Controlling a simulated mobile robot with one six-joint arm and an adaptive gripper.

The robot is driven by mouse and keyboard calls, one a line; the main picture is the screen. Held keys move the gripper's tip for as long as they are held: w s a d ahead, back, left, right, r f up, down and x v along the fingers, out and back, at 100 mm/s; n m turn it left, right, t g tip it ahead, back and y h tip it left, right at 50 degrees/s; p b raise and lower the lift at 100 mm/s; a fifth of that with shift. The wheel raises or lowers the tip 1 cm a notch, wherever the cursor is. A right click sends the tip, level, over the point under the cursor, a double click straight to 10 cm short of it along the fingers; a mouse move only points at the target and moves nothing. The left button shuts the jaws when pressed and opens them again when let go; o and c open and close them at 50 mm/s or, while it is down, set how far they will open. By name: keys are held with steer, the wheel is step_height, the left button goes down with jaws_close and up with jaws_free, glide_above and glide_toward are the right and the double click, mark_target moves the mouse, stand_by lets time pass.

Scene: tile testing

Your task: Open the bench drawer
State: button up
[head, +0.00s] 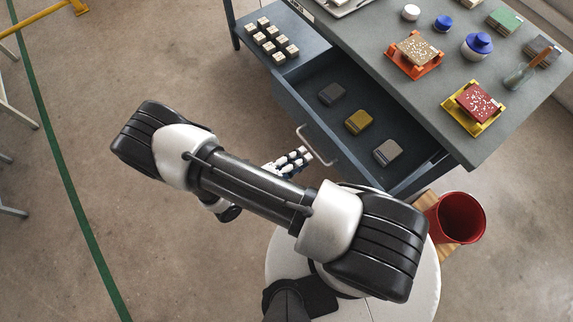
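The bench drawer (374,94) stands pulled out from under the grey bench top (400,60), and its inside shows. A grey block (332,94), a mustard block (358,122) and a light grey block (387,152) lie in it. Its pale bar handle (318,146) is on the front face. My gripper (305,155) is close to the handle, on its outer side. Whether it touches or grips the handle cannot be told. My arm hides part of the gripper, and the finger gap is too small to read.
Pale blocks (272,40) sit on a blue side surface left of the drawer. The bench top carries an orange tile holder (415,54), a yellow one (474,106) and blue-lidded jars. A red bin (460,217) stands at lower right.

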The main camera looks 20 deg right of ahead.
steer(key=v, duration=0.5)
steer(key=shift+s+a, duration=0.1)
steer(key=shift+a, duration=0.15)
step_height(320, 180, up, 20)
steer(key=w+d+m+g+y, duration=0.15)
steer(key=m+g+y, duration=0.55)
steer(key=m, duration=1.3)
steer(key=s+d+r+m+t+y, duration=0.2)
steer(key=s+r+m+t+y, duration=0.1)
steer(key=r+m, duration=0.5)
steer(key=s+d+r+m+t+y, duration=0.2)
steer(key=s+r+m+t+y, duration=0.1)
steer(key=r+m, duration=0.6)
steer(key=s+m+y, duration=0.1)
steer(key=m, duration=0.2)
steer(key=shift+s+r+y, duration=0.15)
steer(key=shift+s+y, duration=0.15)
steer(key=shift+s, duration=0.05)
